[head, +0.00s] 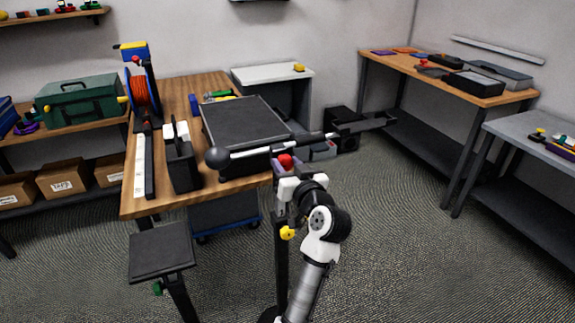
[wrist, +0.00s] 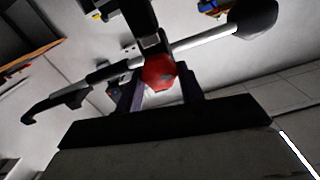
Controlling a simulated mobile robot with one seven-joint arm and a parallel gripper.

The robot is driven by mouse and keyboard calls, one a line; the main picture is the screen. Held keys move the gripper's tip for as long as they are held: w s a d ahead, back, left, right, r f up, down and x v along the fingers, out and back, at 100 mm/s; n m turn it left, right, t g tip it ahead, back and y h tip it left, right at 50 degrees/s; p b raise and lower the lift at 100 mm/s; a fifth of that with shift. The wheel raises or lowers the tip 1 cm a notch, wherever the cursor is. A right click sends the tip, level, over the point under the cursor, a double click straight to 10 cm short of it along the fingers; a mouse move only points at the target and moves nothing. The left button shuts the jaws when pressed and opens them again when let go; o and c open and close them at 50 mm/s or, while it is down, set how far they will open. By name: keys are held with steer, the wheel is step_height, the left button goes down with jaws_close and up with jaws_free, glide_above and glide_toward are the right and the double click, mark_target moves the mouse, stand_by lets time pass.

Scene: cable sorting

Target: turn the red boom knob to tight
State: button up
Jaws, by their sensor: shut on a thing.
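The red boom knob (head: 286,161) sits at the clamp under a silver and black boom (head: 255,148), which ends in a dark ball weight (head: 217,158) on the left. In the wrist view the knob (wrist: 159,72) shows as a faceted red shape between my two dark fingers. My gripper (wrist: 160,84) is shut on it. In the head view my gripper (head: 286,171) is at the knob, mostly hidden behind my wrist. I see no tight mark, and I cannot tell how far the knob is turned.
A dark stand column (head: 281,260) with a yellow knob (head: 287,233) rises beside my arm. A wooden workbench (head: 215,85) with a cable reel (head: 143,90) and a large dark box (head: 240,121) is close behind and left. The floor to the right is clear.

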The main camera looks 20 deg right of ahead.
steer(key=m+p, duration=0.1)
steer(key=m, duration=0.3)
steer(key=shift+d, duration=0.1)
steer(key=m+p, duration=0.2)
steer(key=m, duration=0.3)
steer(key=m+p, duration=0.2)
steer(key=m, duration=0.1)
steer(key=shift+d, duration=0.1)
steer(key=shift+f+m+p, duration=0.15)
steer(key=shift+m+p, duration=1)
steer(key=shift+m, duration=0.95)
steer(key=o, duration=1)
